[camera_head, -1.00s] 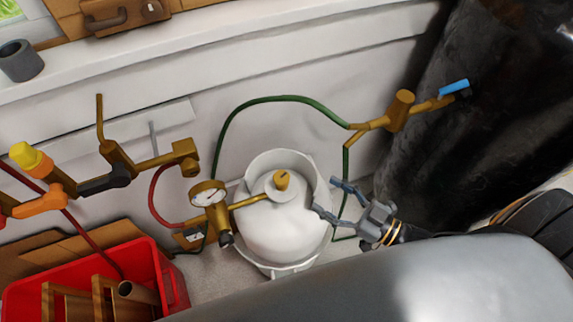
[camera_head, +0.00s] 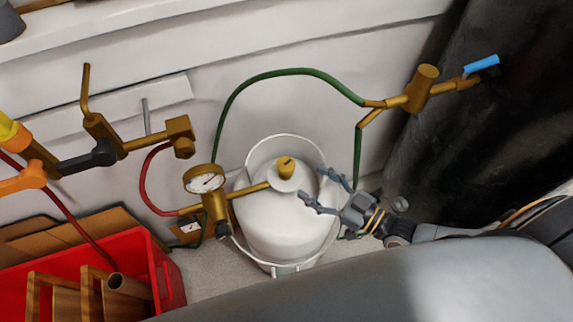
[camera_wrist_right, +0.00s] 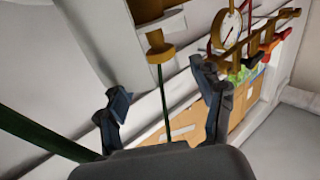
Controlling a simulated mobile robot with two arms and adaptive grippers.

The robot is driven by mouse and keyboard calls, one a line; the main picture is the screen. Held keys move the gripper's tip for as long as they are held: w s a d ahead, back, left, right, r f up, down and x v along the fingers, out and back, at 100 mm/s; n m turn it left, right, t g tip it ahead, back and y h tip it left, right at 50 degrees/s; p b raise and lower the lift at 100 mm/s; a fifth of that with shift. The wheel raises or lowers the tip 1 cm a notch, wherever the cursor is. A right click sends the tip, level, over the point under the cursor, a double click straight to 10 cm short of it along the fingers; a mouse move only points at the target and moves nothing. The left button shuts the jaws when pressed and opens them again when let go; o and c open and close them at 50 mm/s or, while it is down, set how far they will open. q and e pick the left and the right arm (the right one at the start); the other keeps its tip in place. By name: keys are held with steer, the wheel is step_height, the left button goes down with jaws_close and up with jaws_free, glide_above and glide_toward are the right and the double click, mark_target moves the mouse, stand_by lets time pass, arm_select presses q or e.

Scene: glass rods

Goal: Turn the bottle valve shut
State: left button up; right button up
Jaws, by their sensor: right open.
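The white gas bottle (camera_head: 287,225) stands upright by the wall, with a brass valve knob (camera_head: 286,167) on top. A brass pipe runs left from the knob to a round pressure gauge (camera_head: 204,180), which also shows in the right wrist view (camera_wrist_right: 229,27). My right gripper (camera_head: 312,184) is open and empty, just right of the knob and apart from it, fingers pointing left. In the right wrist view both fingers (camera_wrist_right: 160,90) are spread, with a brass fitting (camera_wrist_right: 155,42) above the gap between them; I cannot tell which fitting it is. My left gripper is not in view.
A green hose (camera_head: 290,72) arches behind the bottle to a brass valve with a blue handle (camera_head: 481,66). Brass piping with a black handle (camera_head: 88,160) is on the left wall. A red crate (camera_head: 165,275) stands lower left. A dark cylinder (camera_head: 450,140) stands right.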

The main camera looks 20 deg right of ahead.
mark_target(286, 164)
steer(key=x, duration=0.9)
steer(key=shift+s, duration=0.1)
